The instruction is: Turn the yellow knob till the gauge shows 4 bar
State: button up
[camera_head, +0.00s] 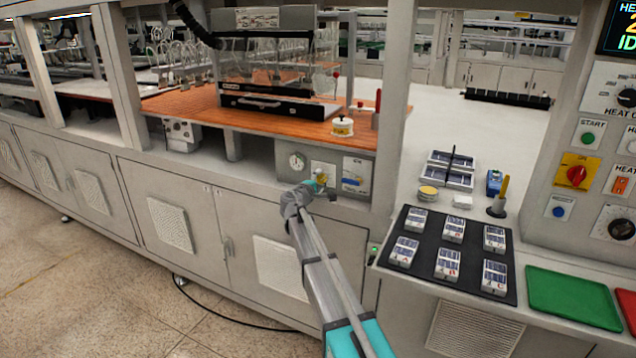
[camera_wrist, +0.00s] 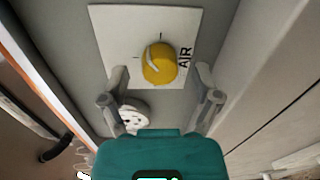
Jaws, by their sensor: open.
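The yellow knob (camera_wrist: 160,63) sits on a white plate (camera_wrist: 103,35) marked AIR in the wrist view, with a pale line across its side. In the head view the knob (camera_head: 321,177) is small and partly covered by my gripper (camera_head: 313,186). The round white gauge (camera_head: 297,161) is left of the knob on the grey panel. It also shows in the wrist view (camera_wrist: 133,118), partly hidden by my gripper; its reading is too small to tell. My gripper (camera_wrist: 161,76) is open, with one finger on each side of the knob and visible gaps between them.
A blue-handled valve (camera_head: 353,181) is just right of the knob on the same panel. An orange-brown worktop (camera_head: 200,107) lies above the panel. A black mat (camera_head: 425,253) with several small white-and-blue pieces lies right, beside a green tray (camera_head: 572,297).

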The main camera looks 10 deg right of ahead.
jog(key=shift+s+a+m, duration=0.4)
jog(key=shift+s+m, duration=0.1)
jog(key=shift+m, duration=0.2)
jog(key=s+a+m+b, duration=0.1)
jog(key=s+a+m, duration=0.6)
jog(key=m, duration=1)
jog(key=s, duration=0.3)
jog(key=shift+f+m+t, duration=0.15)
jog(key=shift+m+t, duration=0.15)
jog(key=shift+m, duration=0.1)
jog(key=shift+w, duration=0.1)
jog(key=x, duration=1.3)
jog(key=shift+w+d, duration=0.2)
jog(key=shift+d, duration=0.15)
grip_shut()
jog(key=shift+n, duration=0.6)
